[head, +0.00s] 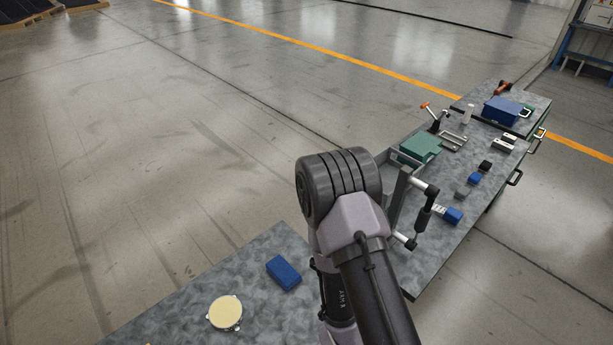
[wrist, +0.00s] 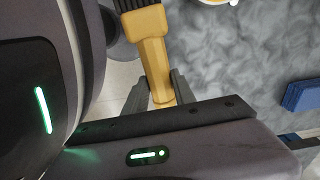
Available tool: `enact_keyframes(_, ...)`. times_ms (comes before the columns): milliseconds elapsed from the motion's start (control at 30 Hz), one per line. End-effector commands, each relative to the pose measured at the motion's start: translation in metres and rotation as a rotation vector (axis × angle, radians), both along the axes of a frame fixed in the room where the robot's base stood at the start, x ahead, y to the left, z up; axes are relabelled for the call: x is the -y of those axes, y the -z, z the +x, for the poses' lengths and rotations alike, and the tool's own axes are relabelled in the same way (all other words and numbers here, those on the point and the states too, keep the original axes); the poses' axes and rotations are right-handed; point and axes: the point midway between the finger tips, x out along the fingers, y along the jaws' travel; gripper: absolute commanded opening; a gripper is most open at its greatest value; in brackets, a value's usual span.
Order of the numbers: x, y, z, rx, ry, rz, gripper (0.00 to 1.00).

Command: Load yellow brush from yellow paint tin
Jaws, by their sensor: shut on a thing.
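The yellow brush (wrist: 151,55) is in my gripper (wrist: 160,88), seen in the wrist view. The grey fingers are shut on its handle, and its dark bristles run off the top edge of that view. My arm hides the gripper and brush in the head view.
A blue block (head: 284,272) lies on the near grey table (head: 262,248), and also shows at the right of the wrist view (wrist: 302,96). A longer workbench (head: 440,246) at right carries a green box (head: 419,148), blue pieces and clamps. Open floor lies left.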

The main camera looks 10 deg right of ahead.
Motion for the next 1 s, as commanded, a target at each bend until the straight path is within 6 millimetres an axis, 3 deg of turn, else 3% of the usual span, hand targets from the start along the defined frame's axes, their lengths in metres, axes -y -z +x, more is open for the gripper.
enact_keyframes(100, 0.0, 0.02, 0.043, 0.014, -0.13, 0.001, 0.0)
enact_keyframes(200, 0.004, 0.022, 0.088, 0.018, -0.301, 0.0, 0.0)
enact_keyframes(267, 0.009, 0.017, 0.115, 0.021, -0.416, -0.002, 0.0)
enact_keyframes(400, 0.025, -0.015, 0.161, 0.018, -0.671, -0.007, 0.0)
enact_keyframes(600, 0.039, -0.059, 0.179, 0.008, -0.868, -0.004, 0.0)
enact_keyframes(767, 0.04, -0.068, 0.179, 0.004, -0.892, -0.001, 0.0)
enact_keyframes(800, 0.04, -0.068, 0.179, 0.003, -0.892, -0.001, 0.27)
enact_keyframes(933, 0.04, -0.068, 0.179, 0.003, -0.891, -0.001, 0.02)
enact_keyframes(1000, 0.04, -0.068, 0.179, 0.002, -0.891, 0.0, 0.0)
